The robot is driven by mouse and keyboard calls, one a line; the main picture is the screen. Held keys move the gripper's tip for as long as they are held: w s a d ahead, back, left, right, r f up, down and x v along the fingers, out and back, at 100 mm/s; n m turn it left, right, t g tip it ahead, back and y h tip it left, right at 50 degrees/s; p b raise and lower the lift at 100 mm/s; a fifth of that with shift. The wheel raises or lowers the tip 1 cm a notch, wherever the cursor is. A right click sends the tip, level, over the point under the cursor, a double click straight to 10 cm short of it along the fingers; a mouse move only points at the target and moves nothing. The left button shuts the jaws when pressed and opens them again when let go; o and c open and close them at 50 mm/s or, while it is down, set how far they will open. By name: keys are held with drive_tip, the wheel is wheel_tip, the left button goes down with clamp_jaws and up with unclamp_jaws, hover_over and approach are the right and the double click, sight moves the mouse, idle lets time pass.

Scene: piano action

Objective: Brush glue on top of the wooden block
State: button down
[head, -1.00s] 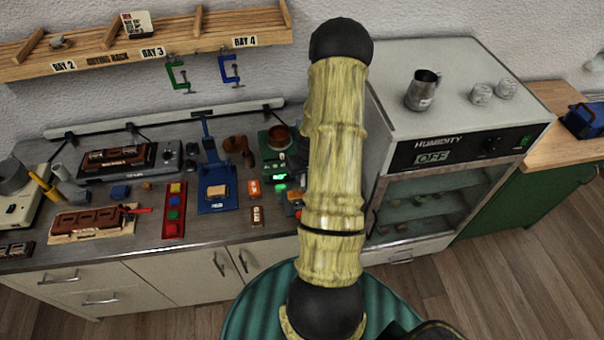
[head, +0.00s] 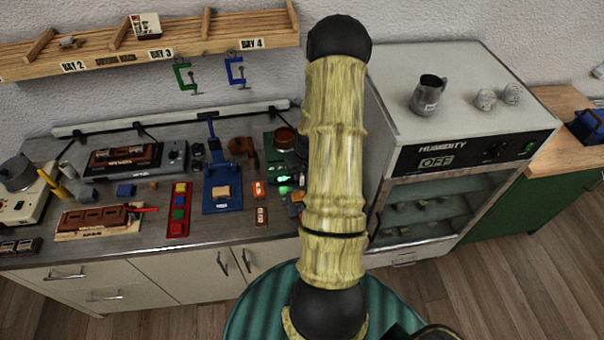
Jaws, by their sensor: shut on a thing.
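A small tan wooden block (head: 222,191) sits on the base of a blue press-like fixture (head: 222,206) on the workbench. A brown round pot (head: 285,137) stands on a green unit with a lit green display (head: 284,180), just left of my arm; I cannot tell if it holds glue. My yellowish arm rises through the middle of the head view and hides part of the bench. My gripper is not visible, and I see no brush.
A red tray with coloured blocks (head: 178,212) and a brown moulded piece on a board (head: 95,220) lie left of the fixture. A humidity cabinet (head: 480,150) stands at the right. Clamps (head: 184,76) hang below the drying shelf (head: 120,55).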

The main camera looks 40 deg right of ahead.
drive_tip(key=shift+w+p+v, duration=0.25)
drive_tip(key=shift+p+v, duration=0.55)
drive_tip(key=shift+v, duration=0.45)
drive_tip(key=shift+w+p+v, duration=0.25)
drive_tip(key=shift+p+v, duration=0.55)
drive_tip(key=shift+v, duration=0.45)
drive_tip(key=shift+d+r, duration=0.1)
